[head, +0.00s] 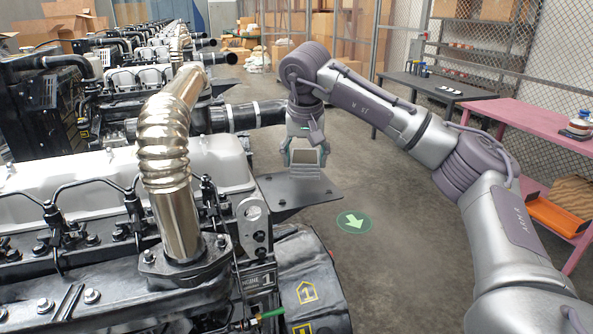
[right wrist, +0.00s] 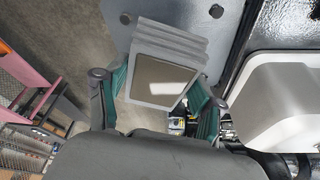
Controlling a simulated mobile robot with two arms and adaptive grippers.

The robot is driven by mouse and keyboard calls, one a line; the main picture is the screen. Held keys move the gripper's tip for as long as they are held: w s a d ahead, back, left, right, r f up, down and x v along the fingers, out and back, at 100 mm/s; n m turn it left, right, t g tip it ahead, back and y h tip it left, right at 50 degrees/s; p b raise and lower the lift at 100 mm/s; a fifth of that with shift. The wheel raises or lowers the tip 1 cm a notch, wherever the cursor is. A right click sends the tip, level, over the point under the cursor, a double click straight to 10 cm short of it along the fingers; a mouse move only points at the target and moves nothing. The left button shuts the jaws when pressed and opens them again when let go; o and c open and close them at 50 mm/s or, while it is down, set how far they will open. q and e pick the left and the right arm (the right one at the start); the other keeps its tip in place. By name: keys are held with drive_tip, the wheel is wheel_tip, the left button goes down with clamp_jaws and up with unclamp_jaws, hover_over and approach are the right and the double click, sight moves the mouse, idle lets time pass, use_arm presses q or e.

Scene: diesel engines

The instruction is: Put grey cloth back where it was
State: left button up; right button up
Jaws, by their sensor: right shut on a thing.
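My right gripper (head: 306,150) points down over a dark flat plate (head: 272,192) that juts from the side of the nearest engine. It is shut on the grey cloth (head: 305,172), a folded, layered block with a darker flat face. In the right wrist view the cloth (right wrist: 165,80) sits between the two green-padded fingers of the gripper (right wrist: 160,95). The cloth is over or on the plate; I cannot tell whether it touches it. My left gripper is out of view.
The nearest engine (head: 200,160) with a shiny corrugated pipe (head: 163,140) fills the left. A pink table (head: 520,118) and dark bench (head: 425,88) stand at the right. The floor between is clear.

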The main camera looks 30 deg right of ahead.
sight(297, 187)
drive_tip(key=shift+w+a+f, duration=0.15)
drive_tip(key=shift+w+f, duration=0.2)
drive_tip(key=shift+w, duration=0.25)
drive_tip(key=shift+w+a+f, duration=0.1)
drive_tip(key=shift+w+f, duration=0.25)
drive_tip(key=shift+w, duration=0.2)
drive_tip(key=shift+f+p, duration=0.3)
drive_tip(key=shift+p, duration=0.05)
wheel_tip(297, 187, down, 2)
drive_tip(key=shift+f+p, duration=0.25)
drive_tip(key=shift+p, duration=0.15)
drive_tip(key=shift+f, duration=0.35)
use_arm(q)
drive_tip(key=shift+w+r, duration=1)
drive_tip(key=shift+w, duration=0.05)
use_arm(e)
drive_tip(key=o, duration=1)
drive_tip(key=b+v, duration=0.1)
drive_tip(key=v, duration=1.1)
drive_tip(key=shift+b, duration=0.4)
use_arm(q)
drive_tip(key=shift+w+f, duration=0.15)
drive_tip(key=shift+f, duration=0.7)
